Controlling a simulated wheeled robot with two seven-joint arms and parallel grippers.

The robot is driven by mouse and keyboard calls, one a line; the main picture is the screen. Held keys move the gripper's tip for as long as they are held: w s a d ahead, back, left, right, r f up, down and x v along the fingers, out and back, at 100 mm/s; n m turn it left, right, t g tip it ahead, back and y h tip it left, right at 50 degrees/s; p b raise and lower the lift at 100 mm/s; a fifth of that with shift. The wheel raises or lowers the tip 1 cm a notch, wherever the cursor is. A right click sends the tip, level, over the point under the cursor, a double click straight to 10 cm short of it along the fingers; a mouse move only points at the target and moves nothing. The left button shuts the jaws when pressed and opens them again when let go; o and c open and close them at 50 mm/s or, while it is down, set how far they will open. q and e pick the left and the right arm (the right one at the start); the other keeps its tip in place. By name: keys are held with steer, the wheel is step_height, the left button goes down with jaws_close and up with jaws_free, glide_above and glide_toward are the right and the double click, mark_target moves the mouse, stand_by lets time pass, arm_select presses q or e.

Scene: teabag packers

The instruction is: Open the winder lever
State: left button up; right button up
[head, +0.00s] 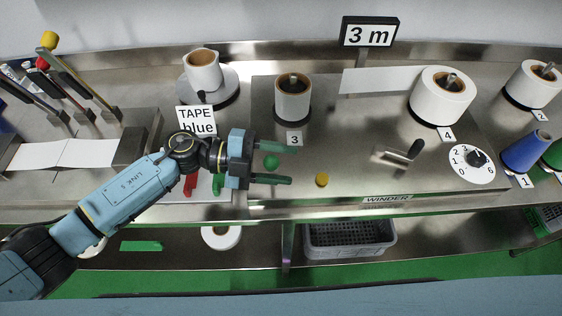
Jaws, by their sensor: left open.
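The winder (340,165) is a metal unit on the bench, with a "WINDER" label (387,198) on its front edge. A short metal arm with a black handle (415,150) stands on its right half; I cannot tell for certain whether this is the winder lever. My left gripper (292,166) is open over the winder's left front, its fingers pointing right. A green round knob (271,162) shows between the fingers, and I cannot tell whether they touch it. A yellow button (322,179) lies just right of the fingertips. My right gripper is not in view.
A numbered dial (472,167) is at the winder's right. Levers with yellow (49,40) and red knobs rise at the far left. A "TAPE blue" sign (197,120) stands behind my left wrist. A grey crate (350,251) sits below.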

arm_select(q)
steer(key=w+a+r+b, duration=0.1)
steer(key=a+b, duration=0.1)
steer(key=a, duration=1.1)
steer(key=shift+w+r, duration=0.25)
steer(key=shift+r, duration=0.1)
